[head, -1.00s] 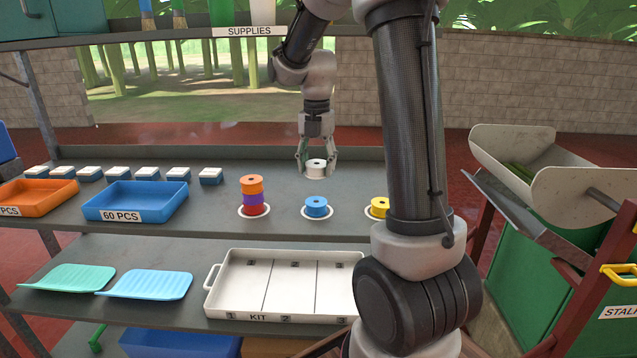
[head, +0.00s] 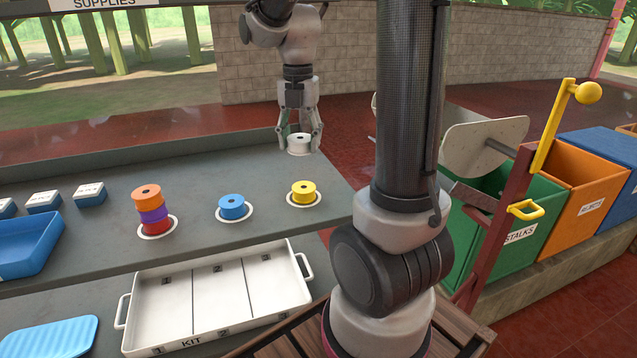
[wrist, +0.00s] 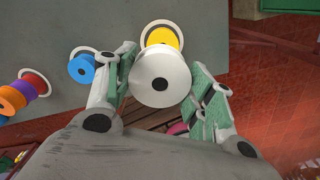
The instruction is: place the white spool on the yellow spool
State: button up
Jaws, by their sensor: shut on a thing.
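The white spool (head: 299,144) is held between the fingers of my gripper (head: 300,134), upright, behind the yellow spool in the head view. The wrist view shows the white spool (wrist: 160,80) large between my two green-padded fingers (wrist: 162,92). The yellow spool (head: 303,192) stands upright on a white ring on the shelf, near its right end. In the wrist view the yellow spool (wrist: 162,37) is just above the white one in the picture and partly covered by it. How high the white spool is above the shelf is hard to tell.
A blue spool (head: 231,207) stands on a white ring left of the yellow one. Further left is a stack of orange, purple and red spools (head: 149,208). A white kit tray (head: 218,297) lies on the lower shelf. Green and orange bins (head: 588,185) stand to the right.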

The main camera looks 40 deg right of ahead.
aim_at(304, 187)
jog(key=f, duration=1)
jog(key=shift+d+f, duration=0.1)
jog(key=shift+d, duration=0.15)
jog(key=shift+f, duration=0.1)
jog(key=o, duration=1)
jog(key=shift+o, duration=0.2)
